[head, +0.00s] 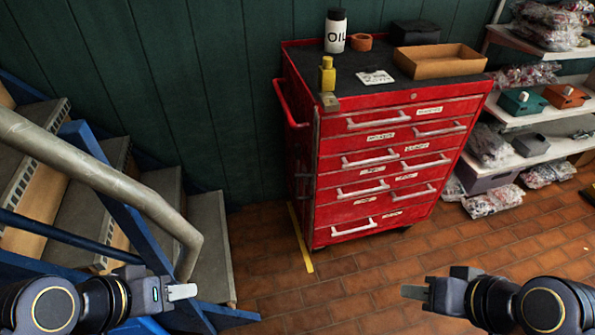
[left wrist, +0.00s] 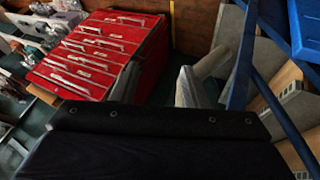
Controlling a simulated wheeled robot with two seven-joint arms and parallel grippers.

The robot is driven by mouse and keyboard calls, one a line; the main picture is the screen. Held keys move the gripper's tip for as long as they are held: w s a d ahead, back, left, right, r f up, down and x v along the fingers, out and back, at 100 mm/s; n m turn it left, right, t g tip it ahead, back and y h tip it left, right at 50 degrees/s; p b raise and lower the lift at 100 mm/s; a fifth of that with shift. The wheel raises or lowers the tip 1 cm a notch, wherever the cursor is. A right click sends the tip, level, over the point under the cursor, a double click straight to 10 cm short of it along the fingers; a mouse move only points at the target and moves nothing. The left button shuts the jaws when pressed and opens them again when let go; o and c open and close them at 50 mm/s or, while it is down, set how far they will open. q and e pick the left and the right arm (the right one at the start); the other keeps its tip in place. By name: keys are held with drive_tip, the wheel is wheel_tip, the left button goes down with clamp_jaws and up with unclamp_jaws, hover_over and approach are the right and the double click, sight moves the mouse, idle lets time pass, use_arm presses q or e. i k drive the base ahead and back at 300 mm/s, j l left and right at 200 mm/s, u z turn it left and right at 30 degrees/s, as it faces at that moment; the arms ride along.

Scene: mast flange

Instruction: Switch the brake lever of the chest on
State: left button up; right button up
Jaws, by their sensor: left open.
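The red tool chest (head: 385,165) stands on the tiled floor against the green wall, with several white-handled drawers facing front. It also shows at a slant in the left wrist view (left wrist: 100,50). I cannot clearly make out a brake lever. Small dark fittings (head: 303,180) show on the chest's left side, but I cannot tell what they are. My left gripper (head: 182,291) is open at the lower left, apart from the chest and near the stair rail. My right gripper (head: 415,292) is at the lower right, in front of the chest and apart from it; its jaw opening cannot be judged.
Stairs with a grey handrail (head: 110,180) and blue frame stand at left, close to my left arm. Shelves (head: 545,115) stand at right. Floor before the chest is clear.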

sight(296, 146)
drive_tip(key=i+l+z, duration=0.55)
drive_tip(key=i, duration=0.3)
